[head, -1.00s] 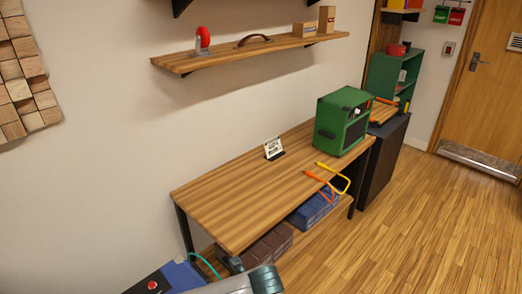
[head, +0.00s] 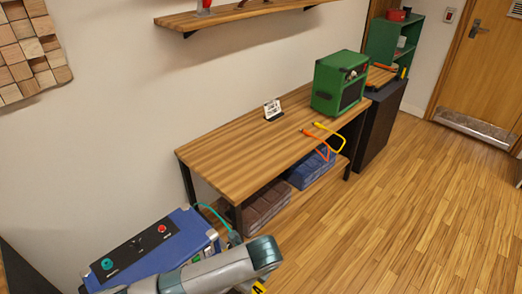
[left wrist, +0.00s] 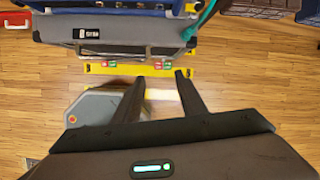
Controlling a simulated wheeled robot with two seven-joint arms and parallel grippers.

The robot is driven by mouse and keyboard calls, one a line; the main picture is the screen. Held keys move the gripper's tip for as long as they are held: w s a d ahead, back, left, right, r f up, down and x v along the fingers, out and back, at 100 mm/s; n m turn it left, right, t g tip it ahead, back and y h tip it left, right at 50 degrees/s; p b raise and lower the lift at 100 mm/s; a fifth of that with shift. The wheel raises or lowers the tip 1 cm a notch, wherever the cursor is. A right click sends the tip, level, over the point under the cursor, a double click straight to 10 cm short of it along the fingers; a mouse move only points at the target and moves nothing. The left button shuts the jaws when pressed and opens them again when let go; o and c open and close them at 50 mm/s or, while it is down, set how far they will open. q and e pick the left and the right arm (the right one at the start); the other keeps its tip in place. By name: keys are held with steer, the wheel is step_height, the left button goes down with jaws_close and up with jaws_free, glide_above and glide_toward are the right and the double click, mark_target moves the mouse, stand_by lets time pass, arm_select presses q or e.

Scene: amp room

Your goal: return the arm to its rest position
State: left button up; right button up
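My arm (head: 215,275), grey with a dark teal joint, comes in along the bottom of the head view and bends down at its right end. Its gripper is out of sight there. In the left wrist view my left gripper (left wrist: 160,78) points over the wooden floor. Its two dark fingers are apart with nothing between them. The left gripper is open and empty. My right gripper does not show in either view.
A wooden workbench (head: 220,160) stands along the wall with a green amp (head: 325,85), a small card stand (head: 272,110) and yellow- and orange-handled tools. Folded blue and brown items lie on its lower shelf. The floor (head: 410,200) to the right is clear.

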arm_select(q)
steer(key=s+d+n+h, duration=0.2)
steer(key=s+n+h, duration=0.3)
steer(key=s+n, duration=0.5)
steer(key=s+a+r+n+t+y, duration=0.1)
steer(key=s+a+n, duration=0.55)
steer(key=a, duration=0.35)
steer(key=s+a+r+n+y, duration=0.1)
steer(key=s+a+n, duration=0.5)
steer(key=s+a, duration=0.3)
step_height(320, 180, down, 29)
steer(key=g+b, duration=0.1)
steer(key=b, duration=0.1)
steer(key=s+a+f+b, duration=0.1)
steer(key=s+a+f, duration=0.1)
steer(key=s+f, duration=0.7)
steer(key=s+a+f+g+b, duration=0.1)
steer(key=s+a+f, duration=0.1)
steer(key=s+f, duration=0.6)
step_height(320, 180, down, 4)
steer(key=shift+s+g, duration=0.3)
steer(key=shift+s, duration=0.05)
